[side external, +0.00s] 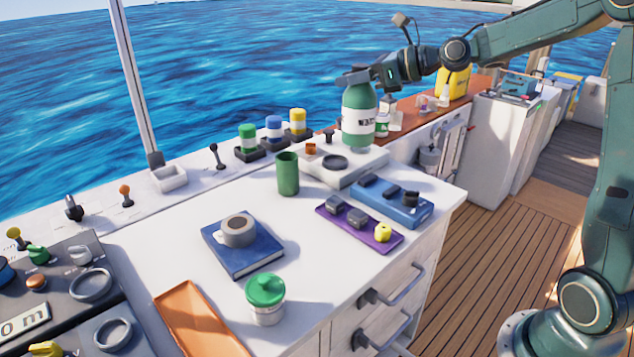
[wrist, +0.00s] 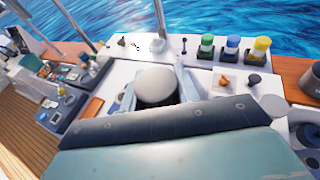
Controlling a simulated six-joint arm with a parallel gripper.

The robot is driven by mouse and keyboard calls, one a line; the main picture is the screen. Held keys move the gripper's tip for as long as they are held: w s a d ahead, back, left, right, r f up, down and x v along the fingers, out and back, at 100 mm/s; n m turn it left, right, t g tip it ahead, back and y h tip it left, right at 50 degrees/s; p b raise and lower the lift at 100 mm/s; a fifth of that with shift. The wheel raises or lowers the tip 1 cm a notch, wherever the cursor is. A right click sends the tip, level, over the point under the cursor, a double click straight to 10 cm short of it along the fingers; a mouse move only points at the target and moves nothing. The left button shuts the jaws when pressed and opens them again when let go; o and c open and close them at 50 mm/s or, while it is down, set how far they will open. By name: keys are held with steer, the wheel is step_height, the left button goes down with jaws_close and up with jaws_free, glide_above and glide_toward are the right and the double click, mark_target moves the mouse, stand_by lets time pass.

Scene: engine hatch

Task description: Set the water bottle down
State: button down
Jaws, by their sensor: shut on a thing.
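The water bottle (side external: 359,108) is green with a white label that shows part of a word. It is upright. In the wrist view, a pale round top, likely the bottle's cap (wrist: 155,84), sits between the two fingers of my gripper (wrist: 156,95). The bottle's base shows at the back right of a white raised block (side external: 345,172) with a dark ring recess (side external: 335,162). I cannot tell whether the base touches a surface or hangs just above it.
A green cup (side external: 288,174) stands left of the block. A blue tray (side external: 391,203) and a purple tray (side external: 358,228) with small items lie in front. A mug (side external: 238,231) sits on a blue book (side external: 243,258). Green, blue and yellow-topped jars (side external: 273,129) line the back. The counter's middle is clear.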

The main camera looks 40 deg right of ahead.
steer(key=w+d+m+t+h, duration=0.15)
steer(key=d+m+h, duration=0.45)
steer(key=d, duration=1.8)
step_height(320, 180, down, 16)
steer(key=shift+s+r+n+h, duration=0.15)
steer(key=shift+r+n+h, duration=0.1)
steer(key=shift+n+h, duration=0.05)
steer(key=shift+a, duration=0.1)
steer(key=shift+f, duration=2.25)
steer(key=c, duration=1)
jaws_free()
steer(key=shift+c, duration=0.2)
